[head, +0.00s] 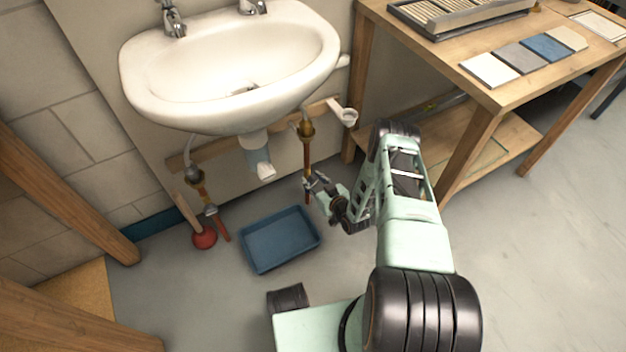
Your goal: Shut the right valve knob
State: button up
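Two supply pipes hang below the white sink (232,100). The right pipe (307,155) is copper, with a brass fitting near its top. The right valve is at its lower end, and a small red part (307,197) of it shows there. My gripper (314,184) reaches in from the right, with its fingertips at or very near this valve. The fingers cover much of the right knob, so its angle and any contact are unclear. The gap between the fingers is too small to read. The left valve (212,211) has a red handle slanting downward.
A blue tray (280,262) lies on the floor below the sink, left of my gripper. A red plunger (204,238) stands near the left valve. A wooden workbench (480,90) stands to the right, its leg and lower shelf close to my arm.

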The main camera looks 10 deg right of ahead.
jog(key=c, duration=0.6)
jog(key=shift+m, duration=0.3)
jog(key=shift+w+d+m+y, duration=0.1)
jog(key=shift+m+y, duration=0.7)
jog(key=shift+m, duration=0.1)
jog(key=shift+m+g+y, duration=0.3)
jog(key=shift+m+y, duration=0.9)
jog(key=shift+m, duration=0.6)
jog(key=o, duration=1.2)
jog(key=shift+c, duration=0.2)
